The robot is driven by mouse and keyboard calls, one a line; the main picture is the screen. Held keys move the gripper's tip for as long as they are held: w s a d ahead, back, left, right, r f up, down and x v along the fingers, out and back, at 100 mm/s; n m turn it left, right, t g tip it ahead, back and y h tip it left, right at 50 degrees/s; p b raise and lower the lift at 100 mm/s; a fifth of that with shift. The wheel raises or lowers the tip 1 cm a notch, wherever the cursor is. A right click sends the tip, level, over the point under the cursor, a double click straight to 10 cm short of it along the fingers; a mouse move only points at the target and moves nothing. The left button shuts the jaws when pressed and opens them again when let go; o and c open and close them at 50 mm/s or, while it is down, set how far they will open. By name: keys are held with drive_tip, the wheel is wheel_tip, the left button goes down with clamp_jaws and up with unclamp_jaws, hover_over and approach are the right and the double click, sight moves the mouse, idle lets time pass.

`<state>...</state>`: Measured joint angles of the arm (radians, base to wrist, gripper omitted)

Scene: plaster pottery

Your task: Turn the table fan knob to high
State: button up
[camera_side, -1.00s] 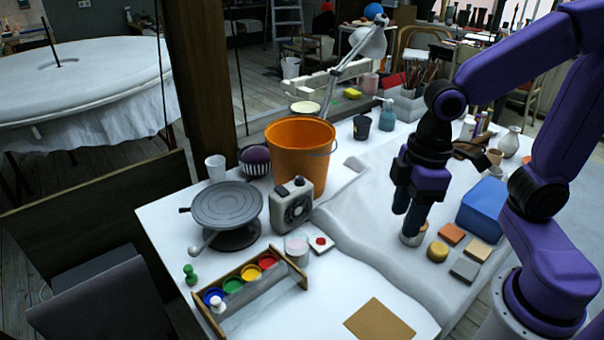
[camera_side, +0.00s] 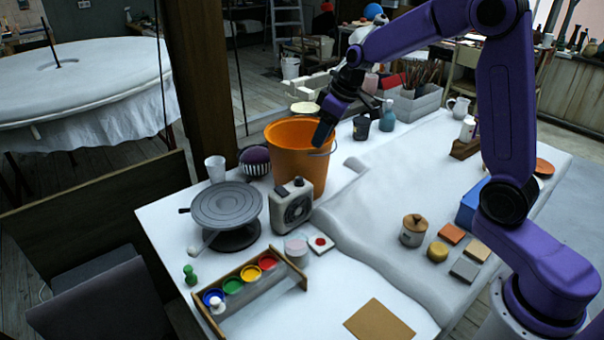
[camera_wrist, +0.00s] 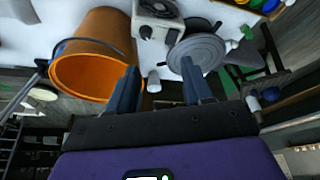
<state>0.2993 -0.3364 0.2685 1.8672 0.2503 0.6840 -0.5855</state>
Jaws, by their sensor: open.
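The table fan is a small pale box (camera_side: 292,204) with a dark round grille, standing in front of the orange bucket. It also shows at the top of the wrist view (camera_wrist: 158,22). Two small dark knob-like parts sit on its top; the knob setting is too small to read. My gripper (camera_side: 322,135) is high at the right rim of the orange bucket, up and to the right of the fan and apart from it. In the wrist view my gripper (camera_wrist: 159,68) has its two fingers spread with nothing held between them.
The orange bucket (camera_side: 284,158) stands behind the fan. A grey turntable (camera_side: 226,204) is left of the fan, with a white cup (camera_side: 215,168) behind it. A paint rack (camera_side: 250,292) lies in front. A lidded jar (camera_side: 413,231) stands right on the pale cloth.

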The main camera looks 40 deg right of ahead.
sight(300, 178)
drive_tip(key=shift+m, duration=0.3)
drive_tip(key=d+x, duration=0.1)
drive_tip(key=x, duration=0.5)
drive_tip(key=w+x, duration=0.1)
drive_tip(key=x, duration=0.5)
drive_tip(key=w+d+x, duration=0.1)
drive_tip(key=x, duration=0.4)
drive_tip(key=shift+w+d+f, duration=0.25)
drive_tip(key=shift+d, duration=0.05)
clamp_jaws()
